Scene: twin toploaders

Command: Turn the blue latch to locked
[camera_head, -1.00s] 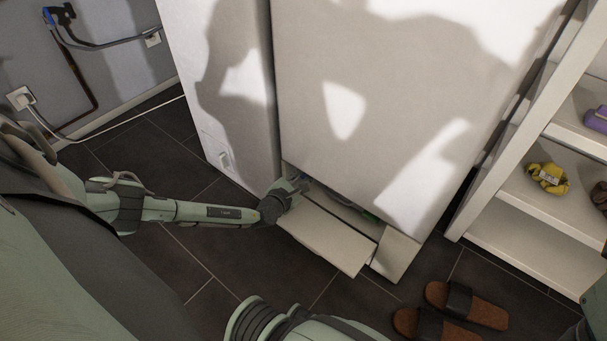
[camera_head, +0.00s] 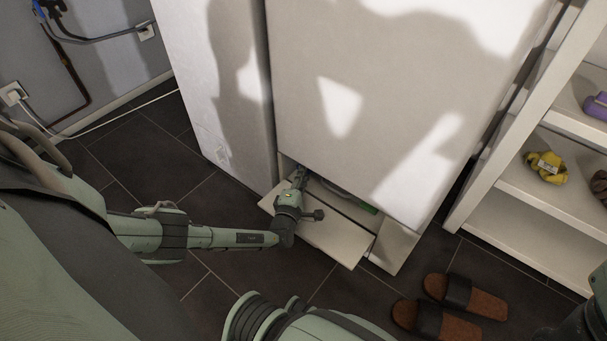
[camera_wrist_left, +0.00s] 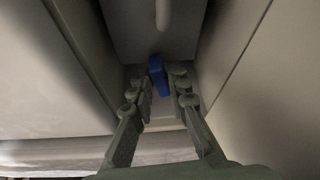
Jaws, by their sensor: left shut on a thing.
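The blue latch (camera_wrist_left: 157,76) shows in the left wrist view, inside the narrow recess behind the flap, between the fingertips of my left gripper (camera_wrist_left: 165,82). The gripper is shut on it. In the head view my left gripper (camera_head: 301,178) reaches into the low opening at the bottom left of the right-hand white machine; the latch is hidden there. I cannot read from these frames which position the latch is in. My right gripper is not in view.
The machine's flap (camera_head: 325,236) hangs open under my left wrist. A second white machine (camera_head: 215,90) stands close on the left. Slippers (camera_head: 455,305) lie on the dark tiles at the lower right. A white shelf (camera_head: 520,210) stands at the right.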

